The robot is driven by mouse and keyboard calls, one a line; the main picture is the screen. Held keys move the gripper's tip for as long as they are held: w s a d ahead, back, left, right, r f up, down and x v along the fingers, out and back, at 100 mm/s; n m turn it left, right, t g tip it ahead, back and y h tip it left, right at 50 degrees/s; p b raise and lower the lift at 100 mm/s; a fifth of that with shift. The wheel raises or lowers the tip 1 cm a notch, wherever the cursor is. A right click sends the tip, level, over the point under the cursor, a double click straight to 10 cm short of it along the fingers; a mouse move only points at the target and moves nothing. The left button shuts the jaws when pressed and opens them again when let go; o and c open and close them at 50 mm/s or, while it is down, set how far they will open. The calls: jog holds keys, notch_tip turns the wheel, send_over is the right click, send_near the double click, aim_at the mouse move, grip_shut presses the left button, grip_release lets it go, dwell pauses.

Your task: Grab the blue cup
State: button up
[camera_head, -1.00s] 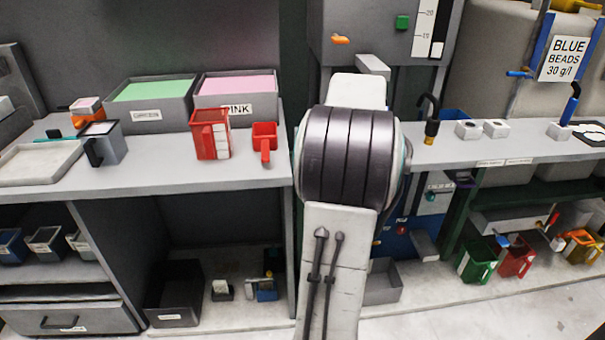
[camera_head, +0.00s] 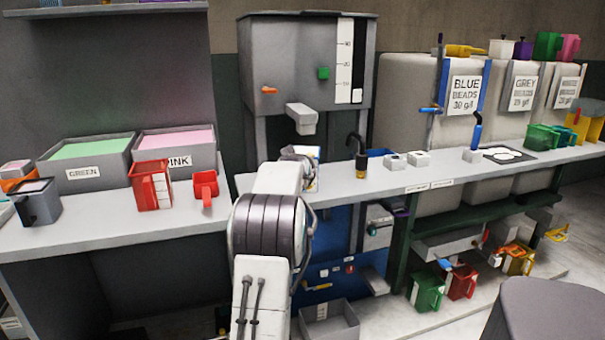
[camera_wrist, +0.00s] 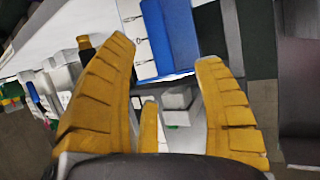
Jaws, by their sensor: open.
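In the wrist view, my gripper (camera_wrist: 166,50) is open, with its yellow fingers spread and nothing held between them. A blue object with a white marked face (camera_wrist: 176,38) shows between and beyond the fingertips, apart from them; it looks like the blue cup, but only part is in frame. In the head view, a small white and blue piece (camera_head: 315,156) shows just past the end of my arm, under the grey machine's spout. My arm hides most of it, and hides the gripper's fingers there.
A grey machine (camera_head: 300,62) with a spout overhangs the counter (camera_head: 450,176). A black hook-shaped tap (camera_head: 360,158) and small white blocks (camera_head: 420,158) stand to the right. A red cup (camera_head: 150,186) and a red scoop (camera_head: 205,188) sit to the left. A grey bin (camera_head: 330,322) is below.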

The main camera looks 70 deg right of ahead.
jog(key=shift+x, duration=1.65)
jog(key=shift+r, duration=0.1)
grip_shut()
